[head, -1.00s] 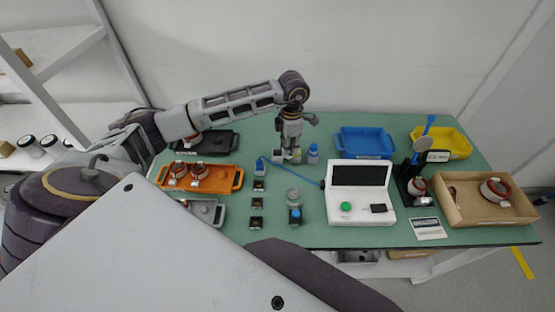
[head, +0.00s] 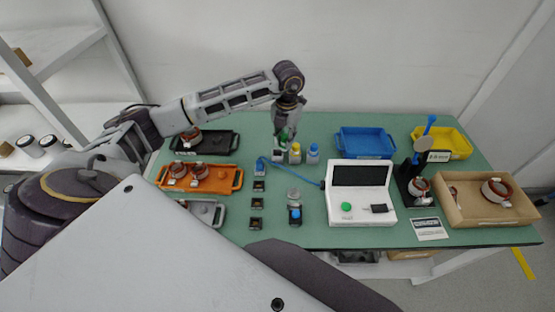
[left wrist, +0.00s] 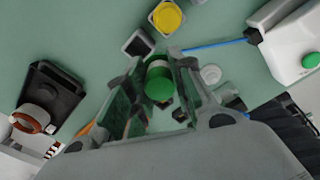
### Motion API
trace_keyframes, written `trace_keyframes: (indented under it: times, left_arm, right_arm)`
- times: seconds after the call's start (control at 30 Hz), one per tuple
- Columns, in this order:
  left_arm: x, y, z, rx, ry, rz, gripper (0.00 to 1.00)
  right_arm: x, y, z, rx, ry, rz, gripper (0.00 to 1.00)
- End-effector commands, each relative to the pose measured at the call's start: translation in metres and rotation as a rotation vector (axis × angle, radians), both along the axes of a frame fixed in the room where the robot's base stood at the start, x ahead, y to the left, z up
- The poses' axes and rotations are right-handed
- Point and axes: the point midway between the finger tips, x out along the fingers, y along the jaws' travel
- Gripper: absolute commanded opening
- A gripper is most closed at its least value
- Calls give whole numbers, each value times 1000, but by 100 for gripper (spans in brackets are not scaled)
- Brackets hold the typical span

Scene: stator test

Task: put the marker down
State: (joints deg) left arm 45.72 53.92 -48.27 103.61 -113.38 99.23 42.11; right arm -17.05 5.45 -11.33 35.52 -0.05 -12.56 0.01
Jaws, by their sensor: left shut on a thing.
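The marker (left wrist: 158,85) is a small bottle with a green cap and a pale body. My left gripper (head: 286,128) is shut on it, and the cap shows between the two fingers in the left wrist view. In the head view the marker (head: 283,134) is partly hidden by the fingers, near the table's back middle. A yellow-capped bottle (head: 295,154) and a blue-capped bottle (head: 313,154) stand just to its right. A small square holder (left wrist: 138,43) lies close by in the left wrist view. My right gripper is not in view.
An orange tray (head: 221,187) with red-wound parts is left of the small black holders. A white tester (head: 361,215) with a dark screen stands in the middle right. Green tabletop is clear behind the bottles.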

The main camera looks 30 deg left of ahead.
Motion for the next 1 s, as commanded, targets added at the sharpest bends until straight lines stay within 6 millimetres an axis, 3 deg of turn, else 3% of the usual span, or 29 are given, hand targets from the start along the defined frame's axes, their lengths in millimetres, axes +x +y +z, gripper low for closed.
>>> trace_keyframes:
  times: [0.5, 1.0]
  left_arm:
    - [4, 11, 10, -1, -5, 432, 2]
    - [8, 22, 20, -2, -10, 850, 2]
  right_arm:
    - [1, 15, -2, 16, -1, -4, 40]
    - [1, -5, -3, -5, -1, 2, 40]
